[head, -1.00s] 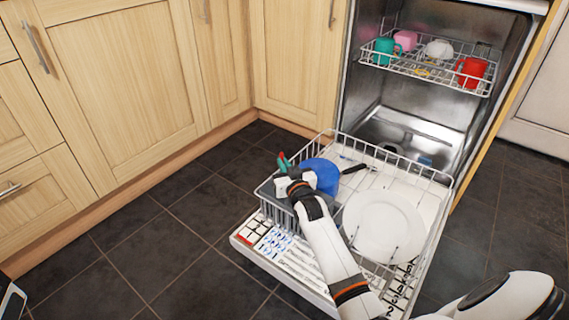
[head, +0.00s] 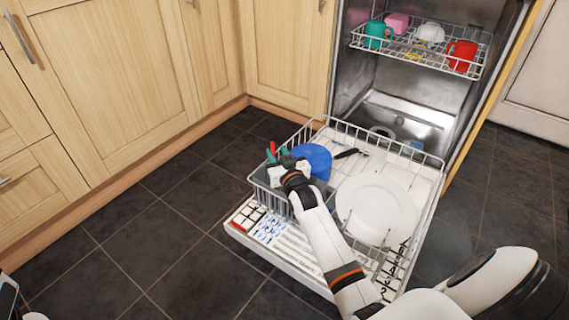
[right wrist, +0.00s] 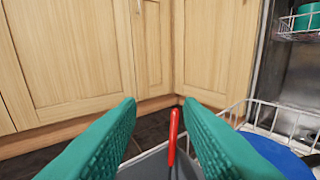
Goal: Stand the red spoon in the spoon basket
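The red spoon (right wrist: 173,135) stands upright between the green fingers of my right gripper (right wrist: 160,103) in the right wrist view, closer to the right-hand finger. Those fingers are spread apart. In the head view the red spoon tip (head: 273,147) shows between the fingertips of my right gripper (head: 277,156), over the grey spoon basket (head: 262,182) at the left of the pulled-out lower rack. The spoon's lower end is hidden, apparently down in the basket (right wrist: 148,165).
A blue bowl (head: 318,160) stands right beside the basket. A white plate (head: 376,208) and a dark-handled utensil (head: 345,154) are in the lower rack (head: 425,195). Cups sit in the upper rack (head: 418,55). Wooden cabinets (head: 110,80) stand behind; the tiled floor at left is clear.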

